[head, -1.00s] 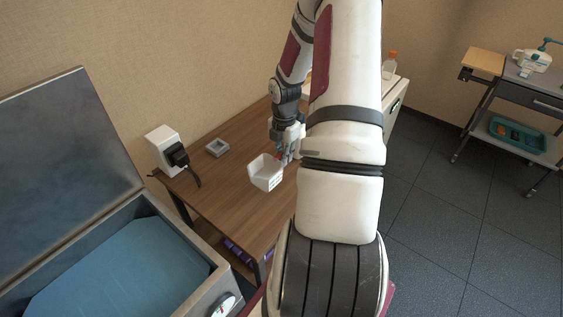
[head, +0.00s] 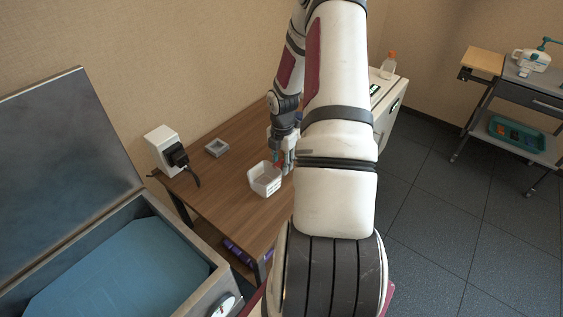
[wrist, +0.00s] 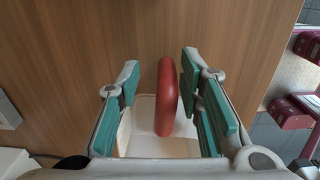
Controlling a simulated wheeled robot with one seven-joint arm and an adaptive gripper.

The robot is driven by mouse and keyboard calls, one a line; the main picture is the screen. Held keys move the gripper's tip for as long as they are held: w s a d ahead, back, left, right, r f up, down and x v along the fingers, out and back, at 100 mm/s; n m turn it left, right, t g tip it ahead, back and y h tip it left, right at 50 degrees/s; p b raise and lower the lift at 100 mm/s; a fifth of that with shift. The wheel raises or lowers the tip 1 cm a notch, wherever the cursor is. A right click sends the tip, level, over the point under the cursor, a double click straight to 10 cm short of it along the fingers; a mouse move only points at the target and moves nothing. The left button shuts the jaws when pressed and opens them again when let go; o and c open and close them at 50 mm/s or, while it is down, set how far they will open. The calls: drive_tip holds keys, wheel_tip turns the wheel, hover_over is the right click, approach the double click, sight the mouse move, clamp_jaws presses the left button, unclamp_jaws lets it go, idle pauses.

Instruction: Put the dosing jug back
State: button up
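The dosing jug is a white, square-sided open container (head: 264,186) with a red handle. It stands upright on the brown wooden table (head: 225,178), near its front edge. In the wrist view the red handle (wrist: 166,98) stands between my fingers, with the white body (wrist: 150,140) around and below it. My gripper (head: 284,166) is at the jug's far right side. In the wrist view my gripper (wrist: 166,108) is open, its teal pads apart from the handle on both sides. My arm hides the table's right part in the head view.
A small grey square frame (head: 217,147) lies on the table behind the jug. A white box with a black plug (head: 165,147) stands at the table's left. An open-lidded bin with a blue inside (head: 120,270) is front left. A trolley (head: 515,95) stands far right.

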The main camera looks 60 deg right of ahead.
wheel_tip(320, 180, up, 12)
drive_tip(key=p, duration=0.1)
drive_tip(key=w+a+r+m+t+h, duration=0.15)
drive_tip(key=a+r+m, duration=0.65)
drive_tip(key=a+r, duration=1.05)
drive_tip(key=s+a+r+m+t, duration=0.1)
drive_tip(key=s+a+r+m, duration=0.2)
drive_tip(key=s+a, duration=0.1)
drive_tip(key=s+a+r+m+t+y, duration=0.1)
drive_tip(key=s+a+r+m, duration=0.2)
drive_tip(key=a, duration=0.4)
drive_tip(key=s+a+r+m+t, duration=0.1)
drive_tip(key=s+a+r+m, duration=0.1)
drive_tip(key=s+a, duration=0.3)
drive_tip(key=shift+s+a+r+m, duration=0.2)
drive_tip(key=shift+a+r+m, duration=0.2)
drive_tip(key=shift+a+m, duration=0.2)
drive_tip(key=shift+t+y, duration=0.25)
